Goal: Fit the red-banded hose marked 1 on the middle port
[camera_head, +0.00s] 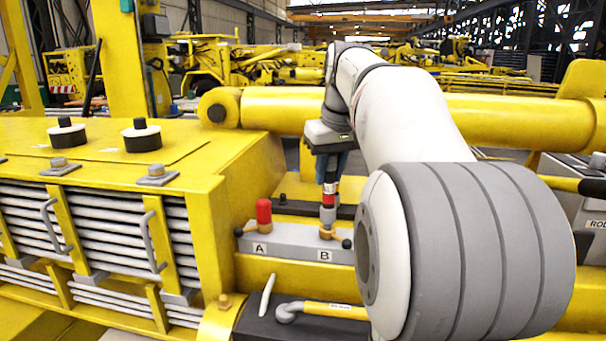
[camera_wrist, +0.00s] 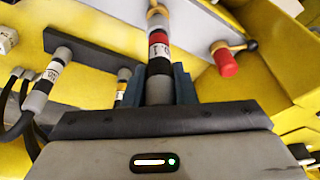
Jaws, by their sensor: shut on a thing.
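My gripper (camera_head: 328,160) is shut on the red-banded hose (camera_head: 329,188), which hangs upright below it in the head view. In the wrist view the blue-grey jaws (camera_wrist: 160,88) clasp the hose (camera_wrist: 158,52), with its red, white and black bands between and beyond them. The marking is too small to read surely. The hose's grey end is in line with the brass middle port (camera_head: 326,232), marked B, and appears to meet it. I cannot tell how far it is seated. Port A (camera_head: 264,213) wears a red cap, also in the wrist view (camera_wrist: 228,62). My arm hides the block's right end.
A grey port block (camera_head: 290,238) carries the ports on the yellow boom. In the wrist view, a white-banded hose (camera_wrist: 45,85) and a yellow-banded hose (camera_wrist: 122,84) stand at a dark rail.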

